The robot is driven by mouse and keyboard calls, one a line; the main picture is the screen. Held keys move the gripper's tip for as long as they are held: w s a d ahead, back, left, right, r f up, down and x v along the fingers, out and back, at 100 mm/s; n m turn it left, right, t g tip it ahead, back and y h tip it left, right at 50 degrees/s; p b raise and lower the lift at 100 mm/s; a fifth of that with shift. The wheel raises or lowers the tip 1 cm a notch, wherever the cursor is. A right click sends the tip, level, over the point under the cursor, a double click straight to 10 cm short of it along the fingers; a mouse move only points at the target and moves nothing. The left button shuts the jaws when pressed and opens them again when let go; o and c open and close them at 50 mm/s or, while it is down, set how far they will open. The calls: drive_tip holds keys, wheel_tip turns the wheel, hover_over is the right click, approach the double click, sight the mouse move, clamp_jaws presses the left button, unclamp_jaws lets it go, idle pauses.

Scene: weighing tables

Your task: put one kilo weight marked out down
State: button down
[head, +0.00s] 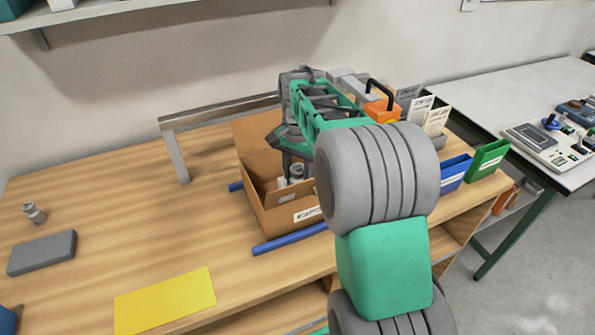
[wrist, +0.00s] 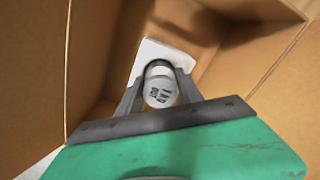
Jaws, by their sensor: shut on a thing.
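My gripper (wrist: 160,98) is inside an open cardboard box, and its two fingers are shut on a small pale grey weight. I cannot tell whether the weight touches the floor of the box.
A similar grey weight (head: 34,212) stands at the left of the wooden table, behind a grey block (head: 41,252). A yellow sheet (head: 165,301) lies in front. Blue bars (head: 289,238) lie beside the box. Blue (head: 453,173) and green (head: 487,160) bins stand right.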

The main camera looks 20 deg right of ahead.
drive_tip(key=c, duration=0.8)
unclamp_jaws()
drive_tip(key=shift+f, duration=0.15)
wheel_tip(320, 180, up, 13)
drive_tip(key=shift+f, duration=0.2)
